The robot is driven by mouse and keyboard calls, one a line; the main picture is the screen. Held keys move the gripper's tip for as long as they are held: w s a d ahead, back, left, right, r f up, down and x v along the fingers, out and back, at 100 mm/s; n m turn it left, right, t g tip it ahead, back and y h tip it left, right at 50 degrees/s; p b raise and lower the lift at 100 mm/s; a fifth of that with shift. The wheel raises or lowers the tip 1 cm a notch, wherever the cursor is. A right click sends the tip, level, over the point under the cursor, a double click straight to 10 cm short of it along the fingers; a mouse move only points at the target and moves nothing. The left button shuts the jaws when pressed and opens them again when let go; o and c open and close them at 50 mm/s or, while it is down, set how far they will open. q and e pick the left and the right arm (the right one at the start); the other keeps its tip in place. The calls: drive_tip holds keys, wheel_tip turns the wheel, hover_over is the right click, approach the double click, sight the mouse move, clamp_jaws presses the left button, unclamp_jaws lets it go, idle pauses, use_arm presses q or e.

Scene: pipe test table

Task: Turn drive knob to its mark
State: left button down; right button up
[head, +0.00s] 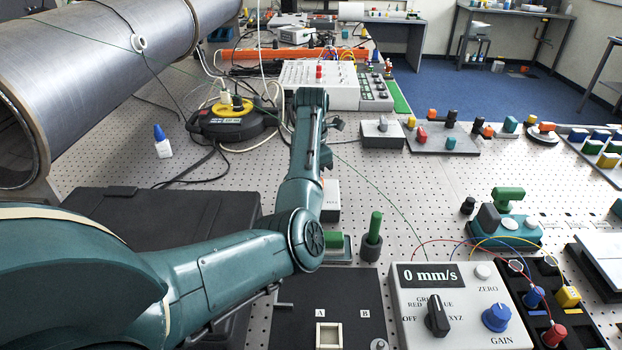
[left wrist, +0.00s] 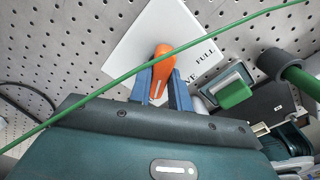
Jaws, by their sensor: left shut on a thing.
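The drive knob (left wrist: 164,52) is an orange bar-shaped knob on a white box (left wrist: 136,48) in the left wrist view. Printed letters "FULL" and "VE" show on the box, partly cut off by the gripper. My left gripper (left wrist: 158,84) is shut on the knob, with one blue finger on each side. I cannot make out the knob's mark. My right gripper is not in view.
A thin green cable (left wrist: 215,38) crosses in front of the fingers. A green block (head: 334,240) and a green-handled post (head: 373,235) stand near the box. A control box (head: 455,330) reading "0 mm/s" is at front right. A large pipe (head: 90,70) lies left.

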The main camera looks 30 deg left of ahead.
use_arm(q)
drive_tip(key=shift+r, duration=0.1)
idle(0.3)
drive_tip(key=c, duration=1.3)
unclamp_jaws()
wheel_tip(320, 180, up, 13)
